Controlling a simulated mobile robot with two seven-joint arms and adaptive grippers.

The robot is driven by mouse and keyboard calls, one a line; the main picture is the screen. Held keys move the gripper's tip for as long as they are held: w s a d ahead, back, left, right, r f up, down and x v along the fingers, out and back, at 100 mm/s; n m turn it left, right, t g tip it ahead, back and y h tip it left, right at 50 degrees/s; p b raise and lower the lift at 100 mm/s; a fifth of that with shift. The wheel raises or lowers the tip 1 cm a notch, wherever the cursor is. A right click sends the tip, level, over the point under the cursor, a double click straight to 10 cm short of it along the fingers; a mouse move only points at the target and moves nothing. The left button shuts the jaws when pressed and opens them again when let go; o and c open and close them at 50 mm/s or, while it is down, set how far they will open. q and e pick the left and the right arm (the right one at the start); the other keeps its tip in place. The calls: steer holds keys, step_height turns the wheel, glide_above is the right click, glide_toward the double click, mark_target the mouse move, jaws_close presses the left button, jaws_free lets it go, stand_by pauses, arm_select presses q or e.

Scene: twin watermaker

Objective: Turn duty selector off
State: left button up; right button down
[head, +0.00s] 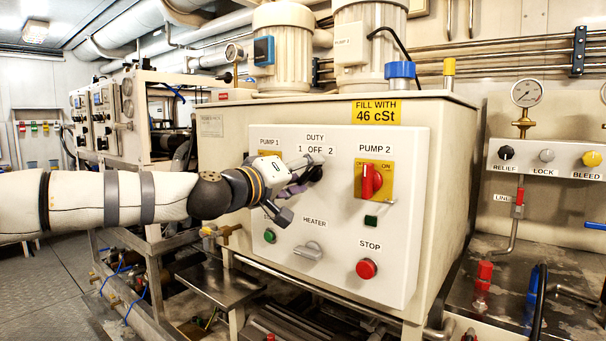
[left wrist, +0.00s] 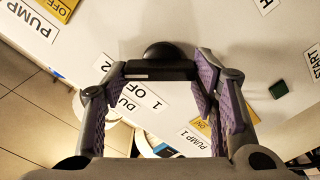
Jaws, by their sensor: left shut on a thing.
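The duty selector (head: 316,173) is a dark knob below the labels "DUTY" and "1 OFF 2" on the pale control panel (head: 395,270). My left gripper (head: 306,172) reaches it from the left and largely covers it in the head view. In the left wrist view the selector's black bar (left wrist: 155,70) lies crosswise between the purple-padded fingers of my left gripper (left wrist: 155,75), which is shut on it. The "1" and "2" labels show upside down there, with "OFF" partly hidden. I cannot tell which mark the knob points to. My right gripper is not in view.
A red PUMP 2 switch (head: 372,182) on a yellow plate is right of the selector. A grey heater knob (head: 308,251), a green button (head: 270,236) and a red stop button (head: 366,269) are below. The PUMP 1 switch is mostly hidden behind my left gripper.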

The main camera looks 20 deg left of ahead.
arm_select(q)
steer(key=shift+n, duration=0.3)
steer(key=n, duration=0.3)
steer(key=shift+a+f+n, duration=0.1)
steer(key=shift+n, duration=0.3)
steer(key=n, duration=0.4)
steer(key=shift+b, duration=0.35)
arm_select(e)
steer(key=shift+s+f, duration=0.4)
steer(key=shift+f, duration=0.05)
arm_select(q)
steer(key=shift+n, duration=0.3)
steer(key=o, duration=1.2)
steer(key=shift+c, duration=0.2)
